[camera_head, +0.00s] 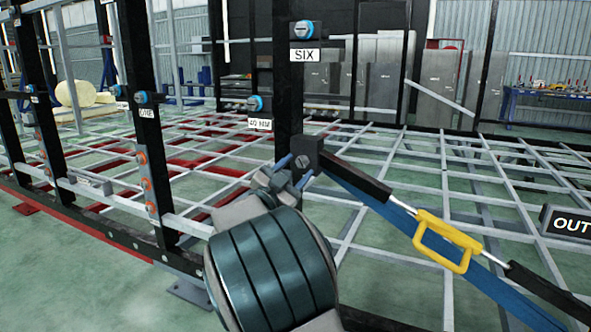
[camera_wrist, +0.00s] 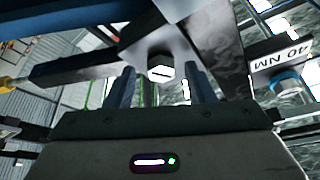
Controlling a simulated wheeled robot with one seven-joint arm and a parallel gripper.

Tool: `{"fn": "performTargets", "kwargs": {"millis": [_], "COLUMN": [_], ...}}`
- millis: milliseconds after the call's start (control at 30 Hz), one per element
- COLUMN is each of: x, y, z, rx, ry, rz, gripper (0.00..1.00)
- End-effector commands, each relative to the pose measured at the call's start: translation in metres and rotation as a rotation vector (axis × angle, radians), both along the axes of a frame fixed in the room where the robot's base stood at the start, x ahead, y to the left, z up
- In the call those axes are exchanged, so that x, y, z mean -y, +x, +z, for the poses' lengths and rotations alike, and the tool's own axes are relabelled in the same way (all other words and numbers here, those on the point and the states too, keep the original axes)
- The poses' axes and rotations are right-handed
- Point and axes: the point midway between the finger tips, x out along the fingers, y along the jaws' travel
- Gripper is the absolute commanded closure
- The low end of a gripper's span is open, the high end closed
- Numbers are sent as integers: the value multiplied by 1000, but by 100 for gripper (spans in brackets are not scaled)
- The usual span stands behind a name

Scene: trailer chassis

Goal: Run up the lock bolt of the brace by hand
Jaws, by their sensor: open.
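The brace (camera_head: 374,187) runs from a dark block (camera_head: 314,147) on the black post down to the right, with a yellow handle (camera_head: 443,240) along it. The lock bolt (camera_wrist: 160,73) shows in the wrist view as a pale hex head with a dark line across its face, on the underside of a block. My gripper (camera_head: 294,171) is at the block, beside the post. In the wrist view the two blue fingers of my gripper (camera_wrist: 161,82) are open, one on each side of the bolt head, with gaps visible. Whether the tips reach past the head is unclear.
A blue beam (camera_head: 480,272) runs under the brace. Grey chassis bars (camera_head: 420,160) spread behind. An OUT sign (camera_head: 568,222) stands at the right.

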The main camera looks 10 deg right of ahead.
Motion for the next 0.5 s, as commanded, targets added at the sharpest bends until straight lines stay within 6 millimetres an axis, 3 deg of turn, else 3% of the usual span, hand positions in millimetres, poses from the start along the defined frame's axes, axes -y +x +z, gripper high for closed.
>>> {"fn": "performTargets", "kwargs": {"millis": [500], "x": [-77], "y": [-67], "z": [-33], "rx": [-1], "ry": [0], "rz": [6], "gripper": [51]}}
